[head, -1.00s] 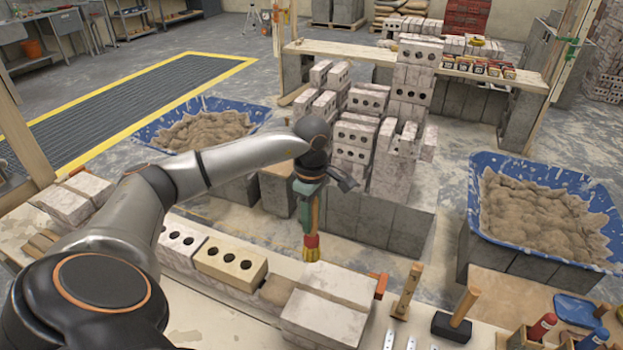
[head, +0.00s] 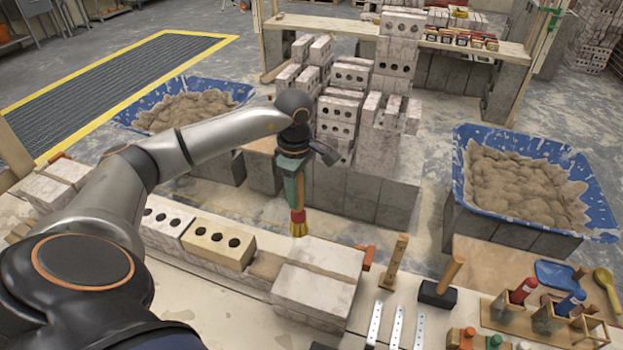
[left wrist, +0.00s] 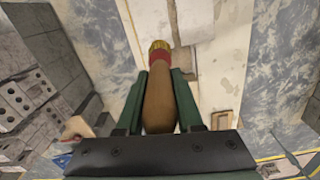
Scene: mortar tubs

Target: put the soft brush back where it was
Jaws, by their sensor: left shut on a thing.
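The soft brush has a brown wooden handle, a red band and yellowish bristles. My left gripper (head: 291,170) is shut on its handle and holds it bristles down. In the head view the brush (head: 298,217) hangs in front of the grey block stack, over the far edge of the brick course. In the left wrist view the brush (left wrist: 161,95) lies between the two green fingers (left wrist: 160,100), with its bristles pointing away over a pale surface. I cannot tell whether the bristles touch anything. My right gripper is not in view.
Pale bricks (head: 319,290) and a yellow holed brick (head: 218,243) line the near wall. A mallet (head: 440,285), metal strips (head: 396,325) and a wooden rack (head: 545,320) lie at right. Blue mortar tubs (head: 597,212) stand on both sides.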

